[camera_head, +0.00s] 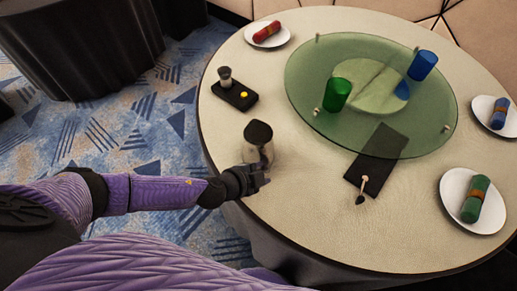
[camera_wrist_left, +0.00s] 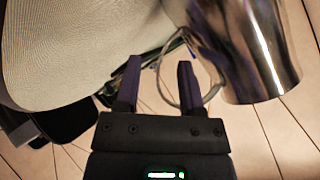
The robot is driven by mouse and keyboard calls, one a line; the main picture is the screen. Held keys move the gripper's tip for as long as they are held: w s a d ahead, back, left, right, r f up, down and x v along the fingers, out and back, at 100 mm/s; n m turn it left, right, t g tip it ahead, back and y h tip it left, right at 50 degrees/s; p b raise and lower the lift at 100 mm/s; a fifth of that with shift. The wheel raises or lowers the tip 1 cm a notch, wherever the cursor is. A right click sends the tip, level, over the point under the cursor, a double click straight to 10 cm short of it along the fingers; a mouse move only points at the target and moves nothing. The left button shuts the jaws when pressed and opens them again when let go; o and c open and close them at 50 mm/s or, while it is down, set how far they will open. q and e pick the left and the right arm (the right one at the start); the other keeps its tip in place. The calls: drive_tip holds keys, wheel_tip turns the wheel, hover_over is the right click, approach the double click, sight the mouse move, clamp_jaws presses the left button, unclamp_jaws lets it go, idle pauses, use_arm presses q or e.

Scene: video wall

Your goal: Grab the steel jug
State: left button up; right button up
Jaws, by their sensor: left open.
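The steel jug (camera_head: 262,153) stands on the round cream table, near its left front edge, with a dark top. In the left wrist view the shiny jug (camera_wrist_left: 245,50) fills the upper right, and its thin looped handle (camera_wrist_left: 164,91) shows behind and around the right finger. My left gripper (camera_head: 262,180) is at the near side of the jug, close to it. In the wrist view the left gripper (camera_wrist_left: 158,82) has its two fingers apart, with part of the handle loop showing between them. I cannot tell whether a finger touches the handle. My right gripper is not in view.
A glass turntable (camera_head: 310,75) holds a green cup (camera_head: 337,95) and a blue cup (camera_head: 422,65). A black tray (camera_head: 238,102) with a small shaker lies behind the jug. A dark mat (camera_head: 380,160) lies to the right. Plates with rolled napkins line the rim.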

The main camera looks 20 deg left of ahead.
use_arm(q)
drive_tip(key=shift+w+d+f, duration=0.3)
drive_tip(key=shift+w+f, duration=0.05)
drive_tip(key=shift+w, duration=0.1)
drive_tip(key=shift+s, duration=0.1)
clamp_jaws()
idle(1.0)
